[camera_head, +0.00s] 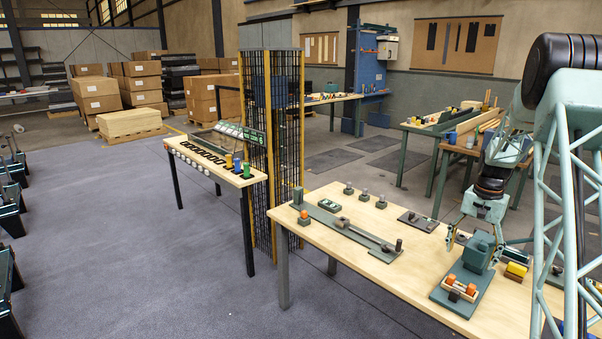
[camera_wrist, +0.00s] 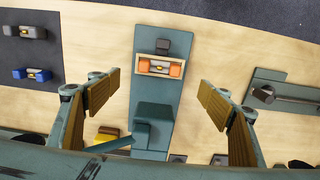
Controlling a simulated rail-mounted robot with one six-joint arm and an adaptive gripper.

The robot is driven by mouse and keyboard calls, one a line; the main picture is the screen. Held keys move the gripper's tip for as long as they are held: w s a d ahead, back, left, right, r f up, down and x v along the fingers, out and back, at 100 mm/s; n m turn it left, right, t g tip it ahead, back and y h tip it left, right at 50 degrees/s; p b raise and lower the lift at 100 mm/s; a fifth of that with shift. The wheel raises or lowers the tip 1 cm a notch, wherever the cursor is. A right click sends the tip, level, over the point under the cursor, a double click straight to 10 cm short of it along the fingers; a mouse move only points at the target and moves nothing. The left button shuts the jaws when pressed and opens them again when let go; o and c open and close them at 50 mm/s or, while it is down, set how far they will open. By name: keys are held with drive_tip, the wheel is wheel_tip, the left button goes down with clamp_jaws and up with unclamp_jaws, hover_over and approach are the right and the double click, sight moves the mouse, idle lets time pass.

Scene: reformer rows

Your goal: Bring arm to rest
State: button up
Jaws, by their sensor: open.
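My gripper (camera_head: 487,235) hangs above the right part of the wooden workbench (camera_head: 352,250). In the wrist view my gripper (camera_wrist: 155,110) shows its two brown-padded fingers spread wide apart, with nothing between the pads. Below it is a green plate fixture (camera_head: 462,291) with a teal block (camera_head: 478,254) and a small frame holding orange-ended parts (camera_head: 460,287). The same fixture plate (camera_wrist: 155,60) lies between the fingers in the wrist view, lower than them. My arm comes down from the upper right in the head view.
A yellow block (camera_head: 516,270) and small dark parts lie right of the fixture. A long green rail fixture (camera_head: 345,228) and several small blocks stand on the bench's left. A black mesh fence (camera_head: 270,140) separates a smaller table (camera_head: 215,165).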

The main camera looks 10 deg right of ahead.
drive_tip(key=s+a+r+n+t, duration=0.1)
drive_tip(key=s+a+r+n, duration=0.1)
drive_tip(key=s+a+r, duration=0.55)
drive_tip(key=s+a+r+n, duration=0.1)
drive_tip(key=s+a+r, duration=0.1)
drive_tip(key=a+r, duration=0.95)
drive_tip(key=s+a+r+n+t, duration=0.1)
drive_tip(key=s+a+r+n, duration=0.1)
drive_tip(key=s+a+r, duration=0.55)
drive_tip(key=s+a+r+n+t, duration=0.15)
drive_tip(key=s+a+r, duration=0.25)
drive_tip(key=s+a, duration=0.6)
drive_tip(key=s+a+r+n, duration=0.2)
drive_tip(key=s+a+r, duration=0.2)
drive_tip(key=s+a, duration=0.5)
drive_tip(key=s+a+f+n, duration=0.1)
drive_tip(key=s+f+n, duration=0.1)
drive_tip(key=s, duration=1.1)
drive_tip(key=shift+s+a+f, duration=0.15)
drive_tip(key=shift+s+a, duration=0.05)
drive_tip(key=shift+s, duration=0.1)
drive_tip(key=shift+f+t, duration=0.15)
drive_tip(key=shift+t, duration=0.1)
